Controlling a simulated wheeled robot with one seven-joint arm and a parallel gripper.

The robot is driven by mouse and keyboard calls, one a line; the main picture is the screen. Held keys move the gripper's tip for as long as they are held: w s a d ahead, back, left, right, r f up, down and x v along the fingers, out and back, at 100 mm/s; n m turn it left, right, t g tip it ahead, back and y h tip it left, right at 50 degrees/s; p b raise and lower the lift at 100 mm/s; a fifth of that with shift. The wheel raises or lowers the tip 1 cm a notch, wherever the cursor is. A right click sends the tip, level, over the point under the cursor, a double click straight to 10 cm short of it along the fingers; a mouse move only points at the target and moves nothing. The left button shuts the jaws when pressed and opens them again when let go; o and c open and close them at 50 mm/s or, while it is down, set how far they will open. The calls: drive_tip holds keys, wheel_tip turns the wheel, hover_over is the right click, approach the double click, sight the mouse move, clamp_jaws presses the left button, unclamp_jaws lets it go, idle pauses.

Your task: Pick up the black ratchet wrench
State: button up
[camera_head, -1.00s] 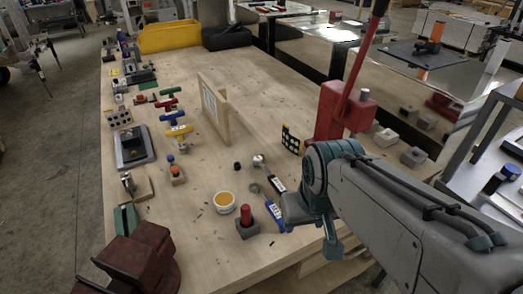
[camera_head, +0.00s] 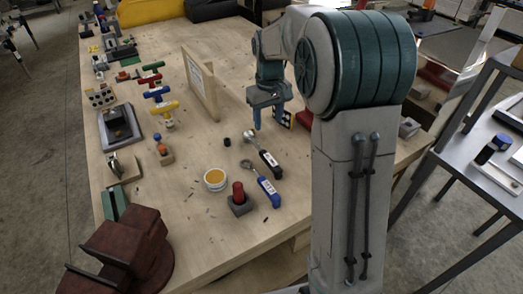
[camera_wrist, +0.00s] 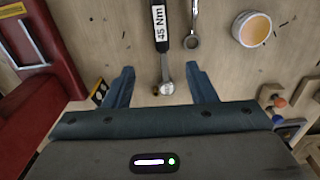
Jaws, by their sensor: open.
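The black ratchet wrench (camera_head: 268,158) lies flat on the wooden workbench, its black handle toward the front right and its metal head toward the back left. In the wrist view the wrench (camera_wrist: 160,28) shows a white "45 Nm" label, and its round head lies between my two fingers in the picture. My gripper (camera_head: 264,118) is open and empty, just behind and above the wrench's head. The gripper also shows in the wrist view (camera_wrist: 160,76), with the fingers apart on both sides of the head. Its exact height above the bench is hard to tell.
A blue-handled wrench (camera_head: 268,190) lies close beside the black one. A cup with orange contents (camera_head: 215,180) and a red-topped block (camera_head: 238,198) stand nearby. An upright wooden frame (camera_head: 200,85) stands behind. A red tool (camera_wrist: 38,45) stands left in the wrist view.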

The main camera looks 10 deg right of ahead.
drive_tip(key=w+f, duration=0.1)
drive_tip(key=w, duration=0.1)
hover_over(263, 151)
drive_tip(key=f, duration=0.6)
drive_tip(key=d+f, duration=0.1)
drive_tip(key=f, duration=0.1)
drive_tip(key=shift+s+f+p, duration=0.15)
drive_tip(key=shift+f+p, duration=0.2)
drive_tip(key=shift+f, duration=0.05)
drive_tip(key=shift+a+f+p, duration=0.25)
drive_tip(key=shift+f+p, duration=0.15)
drive_tip(key=shift+f, duration=0.95)
drive_tip(key=shift+a+f+p, duration=0.2)
drive_tip(key=shift+f+p, duration=0.15)
drive_tip(key=shift+f, duration=1)
drive_tip(key=shift+w, duration=0.2)
clamp_jaws()
